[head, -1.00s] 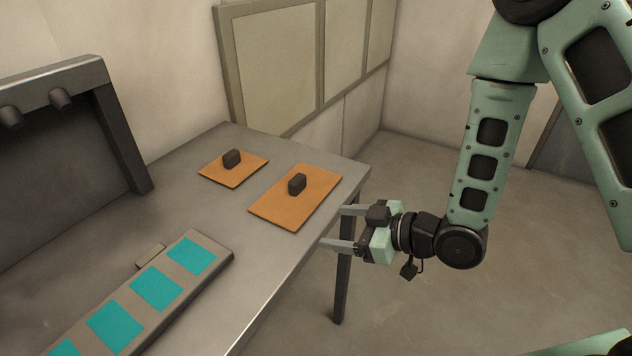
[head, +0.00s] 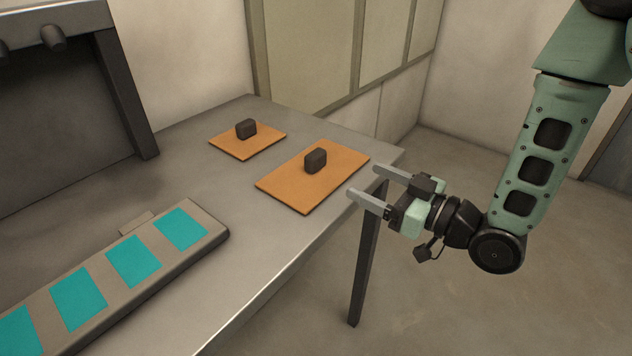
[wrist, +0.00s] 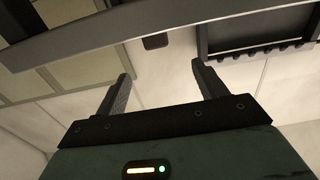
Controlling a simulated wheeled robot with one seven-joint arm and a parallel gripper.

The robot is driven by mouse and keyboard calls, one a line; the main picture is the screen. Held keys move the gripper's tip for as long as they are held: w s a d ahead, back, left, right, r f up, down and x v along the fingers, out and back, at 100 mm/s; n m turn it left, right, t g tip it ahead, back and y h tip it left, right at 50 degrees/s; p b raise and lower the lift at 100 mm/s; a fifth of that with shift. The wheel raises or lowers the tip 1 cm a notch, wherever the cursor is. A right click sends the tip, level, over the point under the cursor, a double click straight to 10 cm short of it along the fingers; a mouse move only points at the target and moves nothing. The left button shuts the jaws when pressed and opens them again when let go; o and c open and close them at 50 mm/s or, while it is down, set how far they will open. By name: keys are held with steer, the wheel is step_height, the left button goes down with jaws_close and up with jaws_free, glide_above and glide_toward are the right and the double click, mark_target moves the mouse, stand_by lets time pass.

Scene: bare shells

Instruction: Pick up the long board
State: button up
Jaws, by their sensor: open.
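Two orange boards lie flat on the grey table, each with a dark block-shaped handle standing on top. The longer orange board (head: 302,193) is nearer the table's right end, with its handle (head: 315,161) near its middle. The shorter orange board (head: 254,151) lies behind it to the left. My gripper (head: 370,185) is open and empty beside the table's right edge, to the right of the longer board and apart from its handle. In the wrist view my gripper (wrist: 163,82) also shows two spread fingers with nothing between them.
A grey strip with teal squares (head: 140,278) lies along the table's front left. A dark frame with knobs (head: 118,80) stands at the back left. The grey table (head: 262,243) is bare between strip and boards. Panels (head: 325,45) line the wall behind.

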mark_target(321, 157)
steer(key=shift+w+a+f+b, duration=0.3)
steer(key=shift+w+a+b, duration=0.45)
steer(key=shift+b, duration=1.4)
steer(key=x, duration=0.2)
steer(key=p+x, duration=0.1)
steer(key=x, duration=0.1)
steer(key=shift+s+a+r, duration=0.1)
steer(key=shift+r, duration=0.25)
steer(key=shift+w+d+p+x, duration=0.1)
steer(key=shift+w+p+x, duration=0.1)
steer(key=shift+x, duration=1.35)
steer(key=shift+w+d+p+x, duration=0.1)
steer(key=shift+d+p+x, duration=0.1)
steer(key=shift+x, duration=1.35)
steer(key=c, duration=1.1)
